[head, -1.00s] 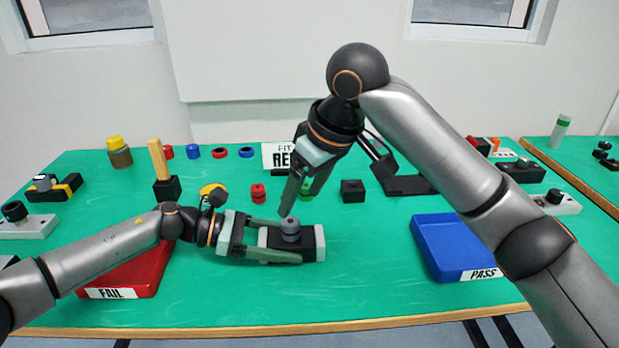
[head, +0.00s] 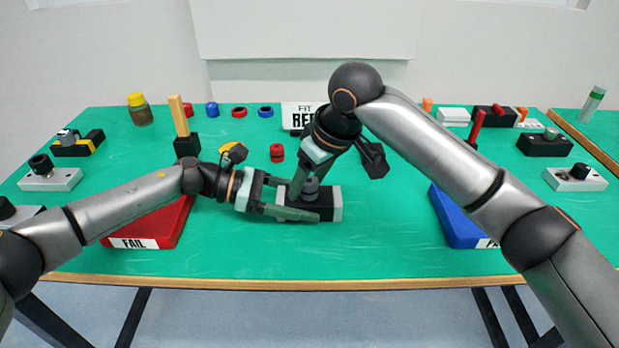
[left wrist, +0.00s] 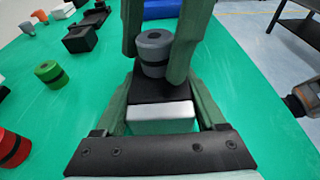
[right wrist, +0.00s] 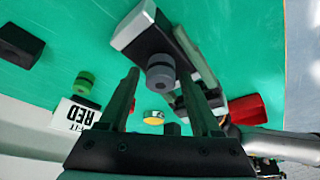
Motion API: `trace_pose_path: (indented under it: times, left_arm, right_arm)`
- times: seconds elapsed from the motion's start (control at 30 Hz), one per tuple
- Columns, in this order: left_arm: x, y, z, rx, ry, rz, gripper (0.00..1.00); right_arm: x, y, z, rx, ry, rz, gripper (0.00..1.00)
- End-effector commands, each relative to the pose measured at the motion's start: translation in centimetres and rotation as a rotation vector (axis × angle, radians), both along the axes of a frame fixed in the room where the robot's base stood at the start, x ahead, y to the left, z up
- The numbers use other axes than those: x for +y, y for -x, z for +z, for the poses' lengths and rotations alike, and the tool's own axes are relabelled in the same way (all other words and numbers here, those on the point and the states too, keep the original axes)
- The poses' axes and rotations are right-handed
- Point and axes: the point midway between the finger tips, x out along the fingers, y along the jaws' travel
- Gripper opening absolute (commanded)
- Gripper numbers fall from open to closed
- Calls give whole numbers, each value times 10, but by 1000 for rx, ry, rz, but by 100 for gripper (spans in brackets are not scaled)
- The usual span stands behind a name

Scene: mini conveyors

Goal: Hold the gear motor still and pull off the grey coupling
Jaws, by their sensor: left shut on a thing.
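The gear motor (head: 327,198) is a black block with silver ends, lying on the green table; it also shows in the left wrist view (left wrist: 162,90). The grey coupling (head: 311,187) stands upright on its top and shows in the left wrist view (left wrist: 153,55) and right wrist view (right wrist: 160,72). My left gripper (head: 303,206) is shut on the gear motor, a finger along each long side. My right gripper (right wrist: 162,82) is open, reaching down from above with its fingers on either side of the coupling. Whether they touch it I cannot tell.
A red FAIL tray (head: 150,232) is at the left, partly under my left arm. A blue PASS tray (head: 452,222) is at the right, partly behind my right arm. A red coupling (head: 277,153) and a RED sign (head: 303,115) stand behind the motor. The table front is clear.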

Motion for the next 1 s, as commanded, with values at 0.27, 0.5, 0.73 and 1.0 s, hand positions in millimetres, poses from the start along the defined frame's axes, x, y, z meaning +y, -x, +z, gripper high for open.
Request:
trace_pose_path:
  times: [0.27, 0.5, 0.73, 1.0]
  left_arm:
    - [0, 3, -5, 6, -6, -6, 41]
    - [0, 3, -4, 6, -6, -6, 41]
    - [0, 2, -4, 5, -6, -6, 41]
    - [0, 2, -4, 5, -5, -6, 41]
  right_arm:
    - [0, 0, 0, 0, 0, 0, 32]
    - [0, 0, 0, 0, 0, -1, 5]
    - [-1, 0, 0, -1, 0, -1, 0]
    - [0, 0, 3, -1, 0, -1, 0]
